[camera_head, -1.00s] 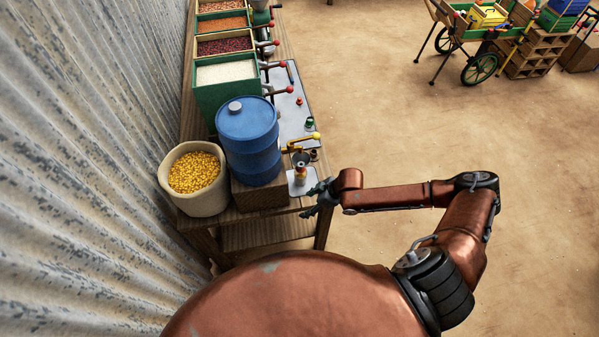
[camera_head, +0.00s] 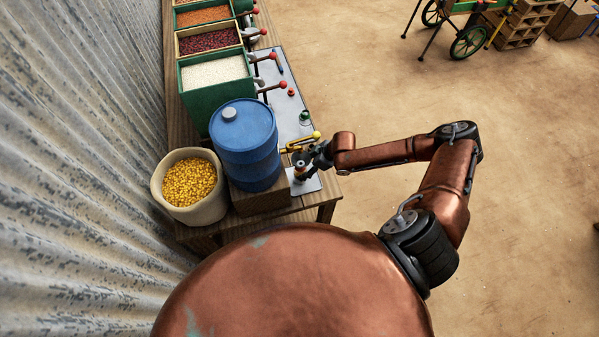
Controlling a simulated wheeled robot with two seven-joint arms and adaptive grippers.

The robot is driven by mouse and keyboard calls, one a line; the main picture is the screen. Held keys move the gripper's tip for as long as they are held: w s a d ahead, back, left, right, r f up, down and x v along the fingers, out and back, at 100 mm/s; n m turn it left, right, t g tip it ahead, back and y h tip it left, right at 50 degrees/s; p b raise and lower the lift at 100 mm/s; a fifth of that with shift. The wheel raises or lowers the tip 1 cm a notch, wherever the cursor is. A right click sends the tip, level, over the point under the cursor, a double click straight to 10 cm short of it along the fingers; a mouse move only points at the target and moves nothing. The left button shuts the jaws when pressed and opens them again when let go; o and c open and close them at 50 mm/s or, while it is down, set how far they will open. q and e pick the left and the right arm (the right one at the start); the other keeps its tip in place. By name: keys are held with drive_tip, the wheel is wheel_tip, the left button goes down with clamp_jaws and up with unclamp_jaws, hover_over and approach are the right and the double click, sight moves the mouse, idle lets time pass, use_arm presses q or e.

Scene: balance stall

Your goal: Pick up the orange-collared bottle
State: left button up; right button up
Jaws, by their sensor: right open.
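The orange-collared bottle (camera_head: 299,168) stands on the grey plate near the front end of the bench, below the yellow-handled tap (camera_head: 301,142) of the blue barrel. It is small and partly hidden by my gripper. My right gripper (camera_head: 305,167) is open, with its dark fingers at the bottle from the right. I cannot tell whether the fingers touch it. My left gripper is out of view.
The blue barrel (camera_head: 245,143) stands on a wooden block just left of the bottle. A sack of corn (camera_head: 208,211) is further left. A green-capped item (camera_head: 305,116) and a red one (camera_head: 291,92) stand behind on the plate. Open floor lies right.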

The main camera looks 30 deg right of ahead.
drive_tip(key=x, duration=0.2)
drive_tip(key=shift+w+a+f+p, duration=0.2)
drive_tip(key=shift+f+p, duration=0.05)
drive_tip(key=shift+p, duration=0.1)
drive_tip(key=shift+x, duration=0.85)
drive_tip(key=shift+s, duration=0.1)
drive_tip(key=c, duration=1.6)
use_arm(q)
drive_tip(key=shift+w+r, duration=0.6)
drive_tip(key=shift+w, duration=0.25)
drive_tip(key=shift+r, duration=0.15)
use_arm(e)
drive_tip(key=shift+r, duration=0.1)
